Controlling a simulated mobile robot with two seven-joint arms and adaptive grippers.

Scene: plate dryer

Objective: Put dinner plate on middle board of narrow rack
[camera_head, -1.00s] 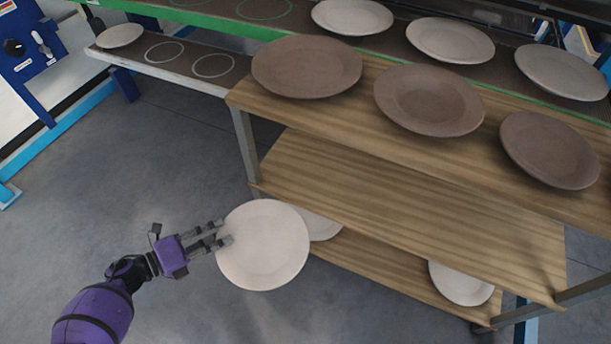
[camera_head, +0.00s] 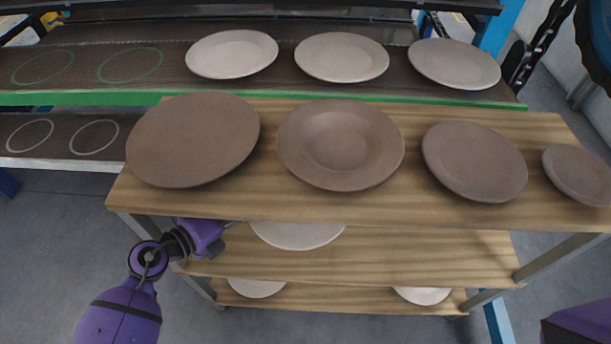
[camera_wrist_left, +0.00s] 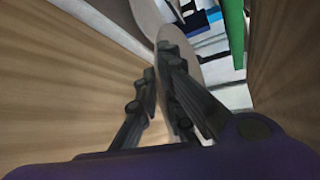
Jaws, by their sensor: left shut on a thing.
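The white dinner plate (camera_head: 297,236) shows below the front edge of the narrow rack's top board, over the middle board (camera_head: 430,258). Its far part is hidden by the top board. I cannot tell whether it touches the middle board. My left gripper (camera_wrist_left: 160,88) is shut on the plate's edge, between the boards at the rack's left end. In the head view its fingertips are hidden under the top board. In the left wrist view the plate (camera_wrist_left: 194,65) is seen nearly edge-on beyond the fingers. My right gripper is not in view.
Brown plates, among them a large one (camera_head: 193,140), fill the top board (camera_head: 290,207). White plates (camera_head: 257,288) and (camera_head: 422,295) lie on the bottom board. Several pale plates stand on the green-edged shelf (camera_head: 150,98) behind. The middle board's right part is clear.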

